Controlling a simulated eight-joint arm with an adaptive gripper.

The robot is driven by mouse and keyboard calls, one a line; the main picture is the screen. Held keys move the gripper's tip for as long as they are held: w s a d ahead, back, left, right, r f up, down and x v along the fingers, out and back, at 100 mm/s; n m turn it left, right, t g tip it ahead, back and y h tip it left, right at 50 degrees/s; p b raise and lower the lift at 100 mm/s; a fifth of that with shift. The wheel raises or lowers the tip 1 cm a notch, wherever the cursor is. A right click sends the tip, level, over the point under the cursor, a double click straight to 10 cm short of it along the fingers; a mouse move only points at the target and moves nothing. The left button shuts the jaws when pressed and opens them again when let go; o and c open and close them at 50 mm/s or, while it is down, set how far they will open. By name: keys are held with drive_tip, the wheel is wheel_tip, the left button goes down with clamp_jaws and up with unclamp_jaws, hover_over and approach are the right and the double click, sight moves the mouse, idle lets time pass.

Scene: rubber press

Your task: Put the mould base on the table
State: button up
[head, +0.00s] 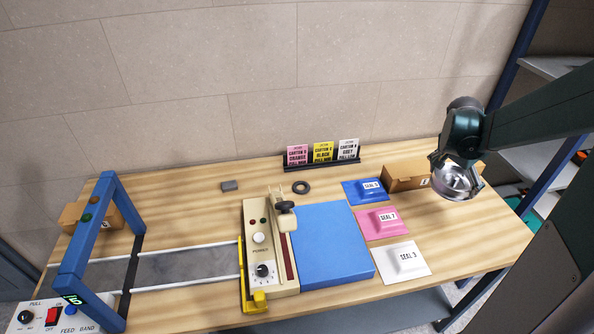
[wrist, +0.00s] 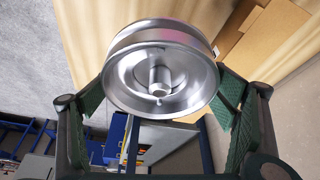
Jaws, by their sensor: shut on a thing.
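The mould base (head: 455,184) is a round, shiny silver metal piece. It is in my gripper (head: 458,175), at the right end of the table (head: 485,235) in the head view. In the wrist view the mould base (wrist: 160,75) shows a grooved rim and a dished face with a short central post. The gripper's green pads (wrist: 160,105) sit on both sides of it, shut on it. It appears to be held above the wooden tabletop, but the exact gap cannot be told.
A cardboard carton (head: 405,178) stands just left of my gripper. Blue, pink and white seal pads, the white one (head: 405,262) nearest, lie left of it. A beige press (head: 265,245) and blue mat (head: 330,245) are mid-table. The front right tabletop is clear.

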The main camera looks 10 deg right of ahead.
drive_tip(key=w+a+n+t+p, duration=0.1)
drive_tip(key=w+a+n, duration=0.2)
drive_tip(key=w+a, duration=0.9)
drive_tip(key=w+a+r+n+t+y, duration=0.15)
drive_tip(key=w+a, duration=0.55)
drive_tip(key=a, duration=0.9)
drive_tip(key=w+a+n+p, duration=0.1)
drive_tip(key=w+a+n, duration=0.2)
drive_tip(key=w+a, duration=0.9)
drive_tip(key=a+n+y, duration=0.1)
drive_tip(key=a+n, duration=0.3)
drive_tip(key=a, duration=2.5)
drive_tip(key=s+a+f+n+y+p, duration=0.1)
drive_tip(key=s+a+n, duration=0.15)
drive_tip(key=a, duration=1.15)
drive_tip(key=s+a+f+n+y, duration=0.1)
drive_tip(key=s+a, duration=0.2)
drive_tip(key=a, duration=1.1)
drive_tip(key=shift+t, duration=0.45)
drive_tip(key=shift+d+f, duration=0.15)
drive_tip(key=shift+f, duration=1)
drive_tip(key=shift+d+f, duration=0.15)
drive_tip(key=shift+f, duration=1)
drive_tip(key=shift+f, duration=3.1)
